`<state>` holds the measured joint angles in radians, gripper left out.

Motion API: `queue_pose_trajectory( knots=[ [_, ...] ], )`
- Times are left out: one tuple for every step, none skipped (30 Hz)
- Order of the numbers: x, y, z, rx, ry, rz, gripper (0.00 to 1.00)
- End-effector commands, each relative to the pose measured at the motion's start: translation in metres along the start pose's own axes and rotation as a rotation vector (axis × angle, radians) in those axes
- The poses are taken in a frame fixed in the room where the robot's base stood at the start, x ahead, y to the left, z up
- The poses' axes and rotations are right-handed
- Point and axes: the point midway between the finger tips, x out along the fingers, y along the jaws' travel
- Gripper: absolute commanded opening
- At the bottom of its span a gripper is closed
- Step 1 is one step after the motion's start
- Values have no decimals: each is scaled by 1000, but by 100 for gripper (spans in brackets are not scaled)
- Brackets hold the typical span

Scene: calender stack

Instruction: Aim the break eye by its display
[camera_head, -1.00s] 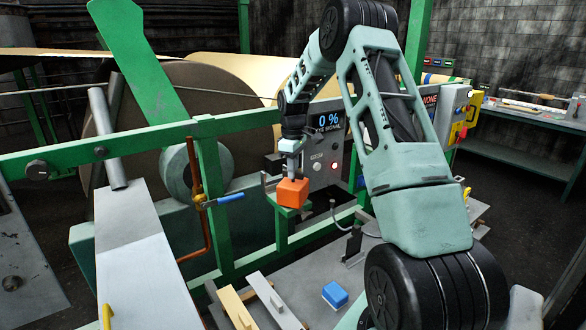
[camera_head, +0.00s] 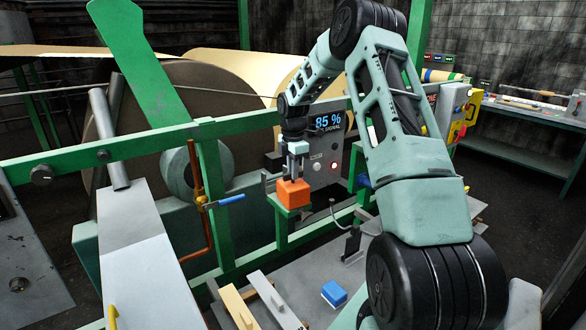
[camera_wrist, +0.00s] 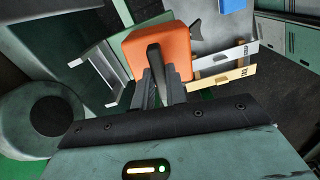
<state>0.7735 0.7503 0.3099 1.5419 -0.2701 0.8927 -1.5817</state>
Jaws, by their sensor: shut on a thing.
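The orange block, which looks like the break eye (camera_head: 294,193), sits on a small green bracket (camera_head: 289,211) on the green frame. My gripper (camera_head: 296,172) is above it, pointing down, with its fingers shut on its upper part. The display (camera_head: 328,121) on the grey panel behind reads 85 % above the partly hidden word SIGNAL. A red lamp (camera_head: 333,166) on the panel is lit.
A green rail (camera_head: 140,144) runs across at the left, with a blue-handled valve (camera_head: 230,199) on a copper pipe nearby. A large paper roll (camera_head: 215,65) stands behind. A blue block (camera_head: 334,293) and several bars lie on the grey surface below.

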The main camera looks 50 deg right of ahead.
Motion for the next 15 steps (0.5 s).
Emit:
queue_pose_trajectory(
  knots=[
    [-4, 2, 0, -23, -1, 7, 0],
    [-4, 2, 0, -37, -1, 7, 0],
    [-3, 2, 0, -53, -2, 7, 0],
    [-3, 2, 1, -64, -2, 7, 0],
    [-3, 2, 1, -74, -2, 7, 0],
    [-3, 2, 1, -86, -2, 7, 0],
    [-3, 2, 1, -93, -2, 7, 0],
    [-3, 2, 1, -100, -2, 7, 0],
    [-3, 2, 1, -108, -2, 7, 0],
    [-3, 2, 1, -112, -2, 7, 0],
    [-3, 2, 1, -116, -2, 8, 0],
    [-3, 2, 1, -120, -2, 8, 0],
    [-3, 2, 1, -122, -2, 8, 0],
    [-3, 2, 0, -123, -2, 8, 0],
    [-3, 2, 0, -125, -2, 8, 0]
  ],
)
